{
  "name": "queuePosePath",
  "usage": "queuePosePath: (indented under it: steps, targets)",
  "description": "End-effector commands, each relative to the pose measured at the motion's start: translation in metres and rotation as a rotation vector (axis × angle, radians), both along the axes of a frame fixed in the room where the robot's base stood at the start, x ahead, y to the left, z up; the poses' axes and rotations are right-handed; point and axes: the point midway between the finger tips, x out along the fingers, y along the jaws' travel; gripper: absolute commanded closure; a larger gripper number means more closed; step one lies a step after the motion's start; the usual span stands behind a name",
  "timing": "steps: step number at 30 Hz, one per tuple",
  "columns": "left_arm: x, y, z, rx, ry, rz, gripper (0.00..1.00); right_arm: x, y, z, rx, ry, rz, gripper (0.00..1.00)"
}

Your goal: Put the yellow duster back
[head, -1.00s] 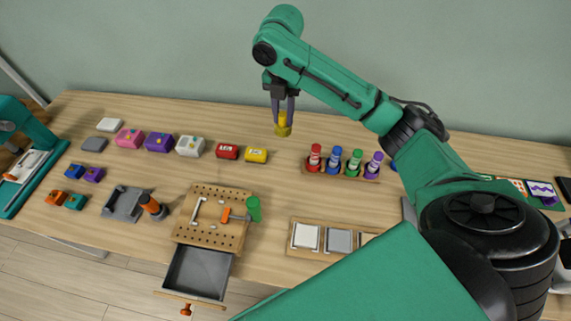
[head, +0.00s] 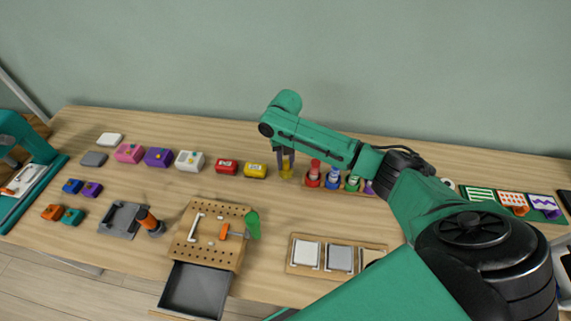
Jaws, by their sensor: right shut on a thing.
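The yellow duster (head: 286,173) is a small yellow piece between the fingers of my right gripper (head: 286,160). The gripper is shut on it and points down. The duster is low over the table, just left of the red bottle (head: 313,173); I cannot tell whether it touches the tabletop. A wooden rack (head: 358,190) holds the red, blue (head: 333,178), green (head: 352,182) and purple bottles in a row, partly hidden by my right forearm. My left gripper is not in view.
A yellow box (head: 255,171) and a red box (head: 227,167) stand left of the duster. A pegboard block (head: 185,250) with tools sits over an open grey drawer (head: 195,291). A tray (head: 291,264) with pale tiles lies in front. Table space between is clear.

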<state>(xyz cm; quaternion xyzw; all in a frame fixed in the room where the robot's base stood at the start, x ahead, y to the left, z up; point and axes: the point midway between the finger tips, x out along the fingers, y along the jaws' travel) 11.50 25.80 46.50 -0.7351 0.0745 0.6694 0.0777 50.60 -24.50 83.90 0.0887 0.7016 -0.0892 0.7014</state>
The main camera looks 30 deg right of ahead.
Motion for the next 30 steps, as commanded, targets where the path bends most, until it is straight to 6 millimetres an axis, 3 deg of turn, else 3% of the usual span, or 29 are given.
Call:
queuePosePath:
  steps: [3,12,13,15,25,30]
  targets:
    - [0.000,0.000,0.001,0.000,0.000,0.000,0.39,0.000,0.000,-0.016,-0.001,0.001,-0.001,1.00]
    - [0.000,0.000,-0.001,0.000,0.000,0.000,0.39,0.000,0.000,-0.019,0.000,-0.001,0.000,1.00]
    - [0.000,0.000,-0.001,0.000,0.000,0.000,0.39,0.000,0.000,-0.019,0.000,-0.001,0.000,0.67]
    - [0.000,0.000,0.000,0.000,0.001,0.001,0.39,0.000,0.000,-0.019,0.000,-0.001,0.000,0.41]
    - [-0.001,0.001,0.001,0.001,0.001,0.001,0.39,0.000,0.000,-0.016,0.000,-0.001,0.000,0.41]
    - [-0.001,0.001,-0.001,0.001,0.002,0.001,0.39,0.002,0.000,0.009,0.000,-0.006,0.001,0.41]
